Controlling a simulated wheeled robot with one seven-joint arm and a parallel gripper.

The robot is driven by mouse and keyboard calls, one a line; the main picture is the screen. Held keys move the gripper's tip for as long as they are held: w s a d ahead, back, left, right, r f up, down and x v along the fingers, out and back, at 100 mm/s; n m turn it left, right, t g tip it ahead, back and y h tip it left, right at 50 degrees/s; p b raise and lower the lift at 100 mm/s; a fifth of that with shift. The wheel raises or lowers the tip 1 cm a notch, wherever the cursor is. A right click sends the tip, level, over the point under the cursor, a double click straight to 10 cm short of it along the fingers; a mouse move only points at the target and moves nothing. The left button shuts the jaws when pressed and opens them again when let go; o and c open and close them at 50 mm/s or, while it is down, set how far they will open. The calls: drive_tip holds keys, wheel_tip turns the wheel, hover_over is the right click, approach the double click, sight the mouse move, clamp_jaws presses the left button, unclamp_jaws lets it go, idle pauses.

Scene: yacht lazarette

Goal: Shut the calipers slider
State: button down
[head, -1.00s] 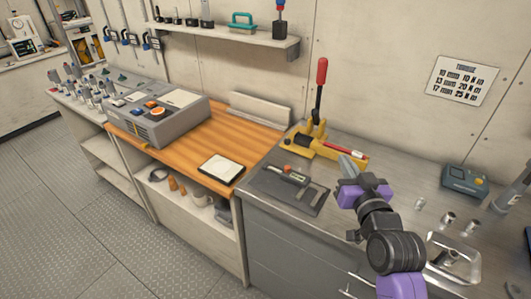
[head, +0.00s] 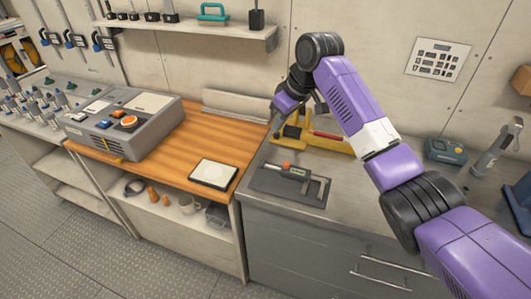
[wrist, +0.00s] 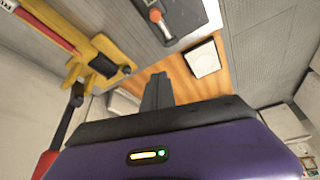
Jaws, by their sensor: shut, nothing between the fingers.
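The calipers (head: 297,172) lie on a dark grey mat (head: 262,183) on the steel bench, with a dark body, an orange-red part and grey jaws at their right end. The jaws look spread apart, with a gap between them. Part of the calipers, with the orange-red end, shows at the top of the wrist view (wrist: 157,15). My gripper (head: 273,118) is up and behind the calipers, near the yellow tool and apart from the calipers. In the wrist view its fingers (wrist: 157,92) are together and empty.
A yellow tool (head: 325,140) with a red-handled lever (wrist: 50,150) stands behind the mat, close to my gripper. A white-topped pad (head: 213,173) lies on the wooden top to the left. A grey console (head: 125,125) stands farther left. A blue-grey box (head: 446,151) is at right.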

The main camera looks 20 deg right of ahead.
sight(294, 176)
drive_tip(key=shift+g, duration=0.5)
drive_tip(key=x, duration=0.3)
drive_tip(key=s+p+x, duration=0.1)
drive_tip(key=x, duration=0.2)
drive_tip(key=s+x, duration=0.1)
drive_tip(key=x, duration=0.3)
drive_tip(key=shift+f+p, duration=0.3)
drive_tip(key=shift+f, duration=0.05)
drive_tip(key=shift+s+d+r+p, duration=0.15)
drive_tip(key=shift+s+d+p, duration=0.35)
drive_tip(key=shift+s+d, duration=0.15)
drive_tip(key=shift+s+d+p, duration=0.5)
drive_tip(key=shift+s+d, duration=0.05)
drive_tip(key=shift+s, duration=0.4)
